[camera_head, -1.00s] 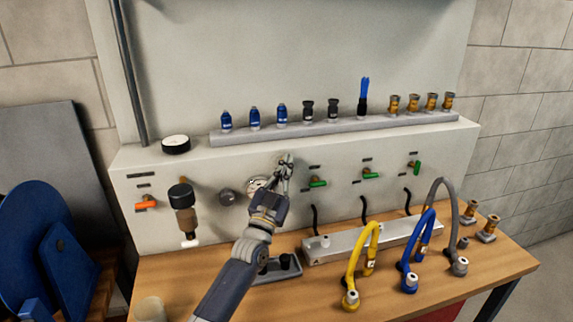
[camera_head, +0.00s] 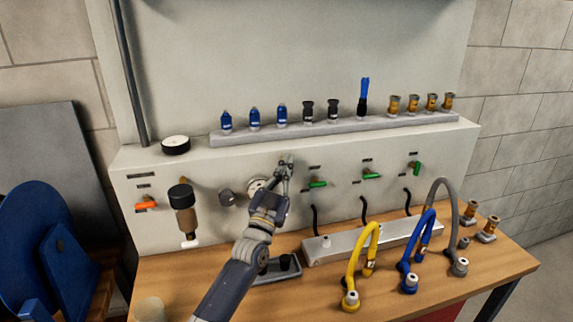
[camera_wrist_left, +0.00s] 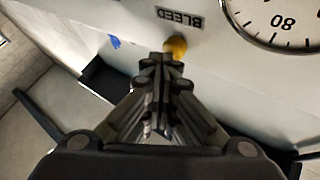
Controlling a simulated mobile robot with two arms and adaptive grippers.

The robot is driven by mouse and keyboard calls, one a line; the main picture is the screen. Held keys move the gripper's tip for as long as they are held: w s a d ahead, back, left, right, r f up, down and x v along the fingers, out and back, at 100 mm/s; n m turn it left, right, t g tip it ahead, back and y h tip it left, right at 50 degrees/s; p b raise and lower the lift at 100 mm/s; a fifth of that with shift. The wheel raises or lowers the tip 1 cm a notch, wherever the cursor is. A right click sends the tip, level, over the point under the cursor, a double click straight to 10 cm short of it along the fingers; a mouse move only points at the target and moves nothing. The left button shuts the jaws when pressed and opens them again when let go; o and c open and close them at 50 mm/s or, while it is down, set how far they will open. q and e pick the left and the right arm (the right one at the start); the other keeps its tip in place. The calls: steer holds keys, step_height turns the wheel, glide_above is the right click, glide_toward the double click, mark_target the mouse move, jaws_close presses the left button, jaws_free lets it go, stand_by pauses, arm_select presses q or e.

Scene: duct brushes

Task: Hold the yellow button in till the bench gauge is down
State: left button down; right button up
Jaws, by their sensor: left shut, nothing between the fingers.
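My left gripper (camera_head: 287,163) is shut and empty, raised in front of the grey panel just right of the bench gauge (camera_head: 258,184). In the left wrist view the yellow button (camera_wrist_left: 176,46) sits on the panel under a BLEED label. The shut fingertips (camera_wrist_left: 163,62) are just short of it or against it; I cannot tell if they touch. The gripper hides the button in the head view. Part of the gauge's white dial (camera_wrist_left: 275,18) with an 80 shows in the wrist view. Its needle cannot be read. My right gripper is not in view.
A filter with an orange valve (camera_head: 146,203) is on the panel's left. Green valves (camera_head: 371,174) are to the right. Yellow (camera_head: 362,262), blue and grey hoses stand on the wooden bench. A rail (camera_head: 340,127) above holds several fittings.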

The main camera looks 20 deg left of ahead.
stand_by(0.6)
arm_select(q)
steer(key=shift+s+d+p, duration=0.55)
steer(key=shift+s+p, duration=0.15)
steer(key=shift+s, duration=0.1)
steer(key=s+d+p, duration=0.2)
steer(key=s+p, duration=0.1)
steer(key=s, duration=0.1)
steer(key=shift+s+d, duration=0.1)
steer(key=shift+d, duration=0.3)
steer(key=shift+f, duration=0.15)
